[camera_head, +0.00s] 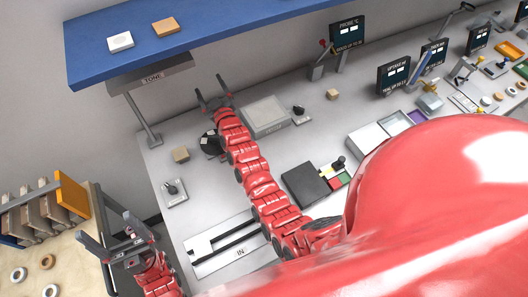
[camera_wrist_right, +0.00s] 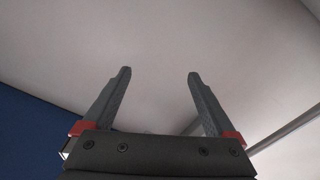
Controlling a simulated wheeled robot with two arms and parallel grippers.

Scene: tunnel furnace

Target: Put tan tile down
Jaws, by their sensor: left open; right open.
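A tan tile (camera_head: 166,27) lies flat on the blue shelf (camera_head: 240,22) at the top left, to the right of a white tile (camera_head: 120,41). My right gripper (camera_head: 209,85) is open and empty, below and to the right of the tan tile in the picture, apart from it. In the right wrist view the open fingers (camera_wrist_right: 158,80) have nothing between them; the tan tile is not seen there. My left gripper (camera_head: 104,227) is open and empty at the lower left, far from the shelf.
A post (camera_head: 140,115) stands beneath the shelf by the TONE sign (camera_head: 152,77). A grey box (camera_head: 264,116) and a tan block (camera_head: 181,154) sit on the bench near my right arm. A rack (camera_head: 35,212) stands left of my left gripper.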

